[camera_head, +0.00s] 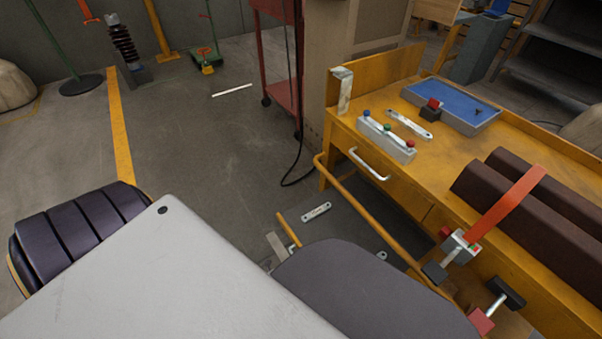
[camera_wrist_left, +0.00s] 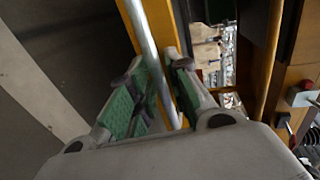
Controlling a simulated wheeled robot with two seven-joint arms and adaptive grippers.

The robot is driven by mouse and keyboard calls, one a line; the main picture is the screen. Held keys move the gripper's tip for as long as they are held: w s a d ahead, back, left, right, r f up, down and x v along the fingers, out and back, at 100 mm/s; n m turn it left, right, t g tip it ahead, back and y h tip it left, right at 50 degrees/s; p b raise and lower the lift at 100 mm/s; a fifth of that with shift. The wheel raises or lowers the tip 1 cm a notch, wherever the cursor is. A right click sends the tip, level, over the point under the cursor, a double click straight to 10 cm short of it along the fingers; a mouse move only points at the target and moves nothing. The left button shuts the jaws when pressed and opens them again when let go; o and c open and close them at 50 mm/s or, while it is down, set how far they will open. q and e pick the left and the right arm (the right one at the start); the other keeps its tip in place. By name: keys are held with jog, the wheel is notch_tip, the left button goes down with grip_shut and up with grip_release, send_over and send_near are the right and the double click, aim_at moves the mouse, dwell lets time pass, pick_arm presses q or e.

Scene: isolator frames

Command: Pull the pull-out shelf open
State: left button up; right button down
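In the left wrist view a silver bar handle (camera_wrist_left: 144,32) runs along a yellow front edge (camera_wrist_left: 164,22), which looks like the front of the pull-out shelf. My left gripper (camera_wrist_left: 164,75) has its green-padded fingers on either side of the handle. A gap shows between the handle and the right-hand finger, so it looks open around the handle; contact is unclear. In the head view my grey arm parts hide the handle and this gripper. A short yellow edge (camera_head: 289,229) shows there beside my arm, low in front of the bench. My right gripper is not in view.
The yellow workbench (camera_head: 345,128) stands at the right, with a white drawer handle (camera_head: 369,165), a button box (camera_head: 386,138) and a blue tray (camera_head: 452,106). A yellow rail (camera_head: 372,211) runs along its front. A wrench (camera_head: 316,212) lies below. Open floor lies left.

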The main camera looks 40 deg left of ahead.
pick_arm(q)
jog(key=shift+s, duration=0.15)
jog(key=v, duration=1.1)
jog(key=shift+s+a, duration=0.15)
jog(key=shift+s, duration=0.2)
jog(key=shift+r, duration=0.15)
dwell(0.8)
